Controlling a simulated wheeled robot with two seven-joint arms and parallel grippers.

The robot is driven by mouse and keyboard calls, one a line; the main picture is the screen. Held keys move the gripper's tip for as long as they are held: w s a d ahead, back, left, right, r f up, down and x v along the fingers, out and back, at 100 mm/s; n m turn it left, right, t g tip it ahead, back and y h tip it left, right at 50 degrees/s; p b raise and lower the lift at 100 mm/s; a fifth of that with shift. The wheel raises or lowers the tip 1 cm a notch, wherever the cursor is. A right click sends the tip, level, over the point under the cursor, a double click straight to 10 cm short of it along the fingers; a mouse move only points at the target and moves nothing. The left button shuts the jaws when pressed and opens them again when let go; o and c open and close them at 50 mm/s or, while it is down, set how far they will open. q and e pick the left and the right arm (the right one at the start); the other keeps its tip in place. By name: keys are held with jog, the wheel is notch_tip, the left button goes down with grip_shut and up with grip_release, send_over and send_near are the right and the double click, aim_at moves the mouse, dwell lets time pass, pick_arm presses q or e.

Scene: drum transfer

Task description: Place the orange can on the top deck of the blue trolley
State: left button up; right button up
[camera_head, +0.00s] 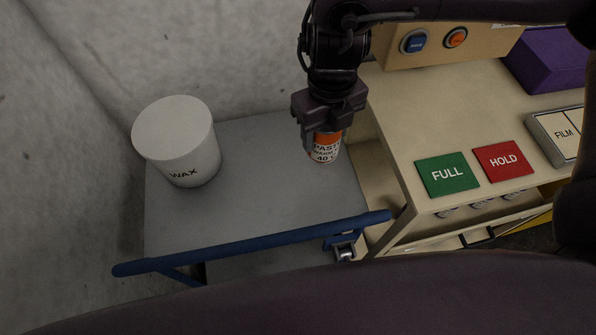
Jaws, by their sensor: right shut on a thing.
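The orange can (325,152), with a white label reading "PASTE" and "40", is upright in my right gripper (325,130). The gripper points down and is shut on the can's upper part, hiding its top. The can is over the right part of the grey top deck (255,205) of the blue trolley, near its right edge. I cannot tell whether the can's base touches the deck. The trolley's blue handle (250,243) runs along the near side. My left gripper is not in view.
A white "WAX" tub (185,150) stands on the deck's left part. The deck's middle is clear. A cream workbench (440,120) adjoins on the right, with a green "FULL" plate (447,174), a red "HOLD" plate (503,161) and a purple box (548,60). Concrete walls (60,150) rise behind and left.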

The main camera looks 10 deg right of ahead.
notch_tip(320, 180, down, 17)
jog(key=shift+f+b, duration=0.15)
jog(key=shift+b, duration=0.85)
jog(key=shift+f, duration=0.15)
jog(key=shift+f, duration=0.15)
jog(key=o, duration=1.3)
